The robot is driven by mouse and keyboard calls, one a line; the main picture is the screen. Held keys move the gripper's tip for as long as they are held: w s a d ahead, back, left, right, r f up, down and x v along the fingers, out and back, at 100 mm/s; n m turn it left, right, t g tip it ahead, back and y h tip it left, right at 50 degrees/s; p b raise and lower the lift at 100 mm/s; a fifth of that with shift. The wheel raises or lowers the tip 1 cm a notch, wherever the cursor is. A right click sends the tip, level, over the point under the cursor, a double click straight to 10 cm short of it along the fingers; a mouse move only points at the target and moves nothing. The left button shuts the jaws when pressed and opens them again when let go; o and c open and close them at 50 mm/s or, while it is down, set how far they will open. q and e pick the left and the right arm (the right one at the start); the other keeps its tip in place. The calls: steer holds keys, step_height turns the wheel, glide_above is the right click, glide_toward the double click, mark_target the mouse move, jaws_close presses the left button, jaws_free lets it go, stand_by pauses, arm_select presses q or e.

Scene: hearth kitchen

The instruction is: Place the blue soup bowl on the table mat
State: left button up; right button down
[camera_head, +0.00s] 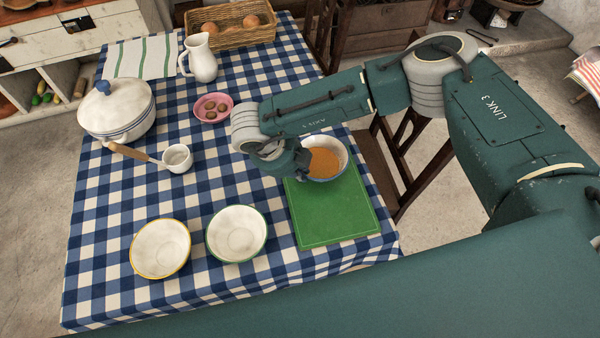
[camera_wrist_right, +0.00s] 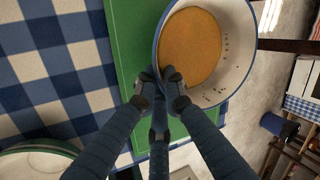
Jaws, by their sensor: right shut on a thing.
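The blue-rimmed soup bowl (camera_head: 343,155), white inside with orange soup, is at the far end of the green table mat (camera_head: 335,212), overlapping its far edge in the head view. My right gripper (camera_head: 301,164) is shut on the bowl's near left rim. In the right wrist view the fingers (camera_wrist_right: 163,78) pinch the rim of the bowl (camera_wrist_right: 236,50), and the green mat (camera_wrist_right: 124,40) shows beneath and beside it. Whether the bowl touches the mat or hangs above it I cannot tell. My left gripper is not in view.
A yellow-rimmed bowl (camera_head: 160,248) and a green-rimmed bowl (camera_head: 236,234) stand left of the mat. A small saucepan (camera_head: 177,158), pink plate (camera_head: 211,107), white pot (camera_head: 117,110), pitcher (camera_head: 200,58) and basket (camera_head: 232,35) are farther back. The mat's near part is bare.

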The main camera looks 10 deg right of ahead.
steer(key=shift+f, duration=0.85)
steer(key=shift+f, duration=0.1)
steer(key=c, duration=1.8)
jaws_free()
steer(key=shift+c, duration=0.2)
steer(key=b+v, duration=0.3)
steer(key=v, duration=0.9)
steer(key=shift+s, duration=0.1)
